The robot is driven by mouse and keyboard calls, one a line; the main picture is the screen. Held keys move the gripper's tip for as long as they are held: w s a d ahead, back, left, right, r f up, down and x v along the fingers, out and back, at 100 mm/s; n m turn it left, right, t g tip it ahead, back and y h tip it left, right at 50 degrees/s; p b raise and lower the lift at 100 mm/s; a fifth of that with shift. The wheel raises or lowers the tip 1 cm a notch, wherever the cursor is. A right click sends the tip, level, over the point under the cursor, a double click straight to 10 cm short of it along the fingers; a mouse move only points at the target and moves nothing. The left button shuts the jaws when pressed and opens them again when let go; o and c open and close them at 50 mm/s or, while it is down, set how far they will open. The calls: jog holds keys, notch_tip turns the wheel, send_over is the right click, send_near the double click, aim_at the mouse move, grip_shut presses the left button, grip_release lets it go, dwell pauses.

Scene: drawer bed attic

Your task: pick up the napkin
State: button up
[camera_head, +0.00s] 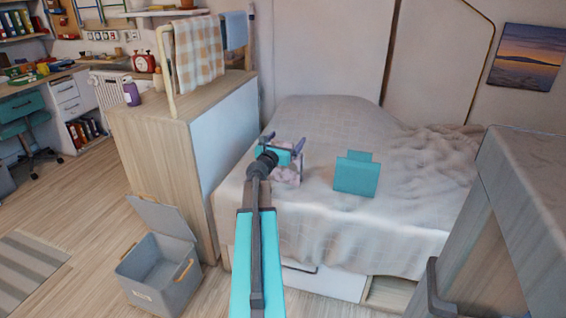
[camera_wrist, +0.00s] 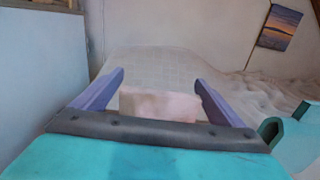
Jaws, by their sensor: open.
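A pale pink folded piece, which looks like the napkin (camera_wrist: 160,104), lies on the bed just ahead of my gripper. In the head view it shows as a pink patterned patch (camera_head: 291,176), partly hidden by my gripper (camera_head: 284,157). In the wrist view the two purple fingers of my gripper (camera_wrist: 160,82) are spread wide, one on each side of the napkin. The gripper is open and holds nothing. The napkin's lower edge is hidden behind the dark gripper bar, and I cannot tell whether the fingers touch it.
A teal upright object (camera_head: 356,176) stands on the bed (camera_head: 330,118), right of the gripper. A wooden cabinet (camera_head: 160,160) borders the bed on the left. A grey open box (camera_head: 160,270) sits on the floor. A grey-topped wooden unit (camera_head: 525,190) stands at the right.

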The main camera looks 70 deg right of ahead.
jog(key=c, duration=1.4)
jog(key=shift+r, duration=0.15)
jog(key=shift+c, duration=0.2)
notch_tip(320, 180, up, 10)
jog(key=p, duration=0.3)
jog(key=shift+p, duration=0.35)
